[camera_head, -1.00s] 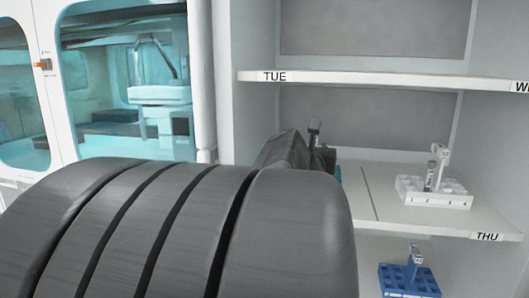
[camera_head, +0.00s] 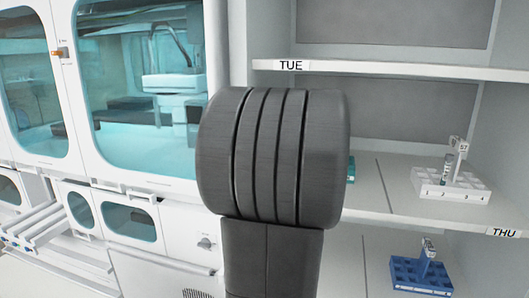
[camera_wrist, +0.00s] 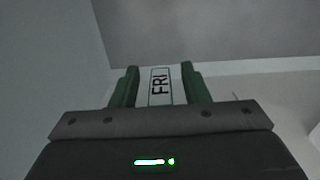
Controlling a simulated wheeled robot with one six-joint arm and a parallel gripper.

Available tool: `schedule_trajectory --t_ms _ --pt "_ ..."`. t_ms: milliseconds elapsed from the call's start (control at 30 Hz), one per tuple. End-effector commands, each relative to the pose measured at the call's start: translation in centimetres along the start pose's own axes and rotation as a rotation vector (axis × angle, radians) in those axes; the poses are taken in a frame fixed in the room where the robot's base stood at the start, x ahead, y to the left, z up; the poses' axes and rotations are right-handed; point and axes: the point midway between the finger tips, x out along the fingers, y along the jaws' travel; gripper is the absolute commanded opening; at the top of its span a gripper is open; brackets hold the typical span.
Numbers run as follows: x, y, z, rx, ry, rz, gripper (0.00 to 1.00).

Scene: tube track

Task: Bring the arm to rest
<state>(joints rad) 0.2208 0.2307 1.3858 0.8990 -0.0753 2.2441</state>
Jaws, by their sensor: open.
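My arm stands upright in the middle of the head view, its thick dark ribbed link in front of the shelf unit. My gripper is hidden there. In the wrist view my gripper (camera_wrist: 160,88) shows two green fingers apart, above a dark body with a lit green bar.
The shelf unit has a "TUE" shelf (camera_head: 400,70) and a "THU" shelf (camera_head: 410,205). A white rack (camera_head: 470,190) with an upright tube stands on the latter, a blue rack (camera_head: 420,275) below. A teal object (camera_head: 351,170) is mostly hidden. A glass-fronted cabinet (camera_head: 150,185) stands left.

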Motion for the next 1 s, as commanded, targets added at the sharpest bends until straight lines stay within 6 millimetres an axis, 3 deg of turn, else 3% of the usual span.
schedule_trajectory --t_ms 100,533,833,1000 --pt "0.0 0.0 0.8 0.000 0.000 -0.001 0.42" --pt "-0.1 0.0 0.8 0.000 0.001 0.000 0.42" --pt "-0.1 0.0 -1.4 -0.001 0.001 0.001 0.42" --pt "-3.1 0.0 -0.6 0.000 -0.002 0.000 0.42"
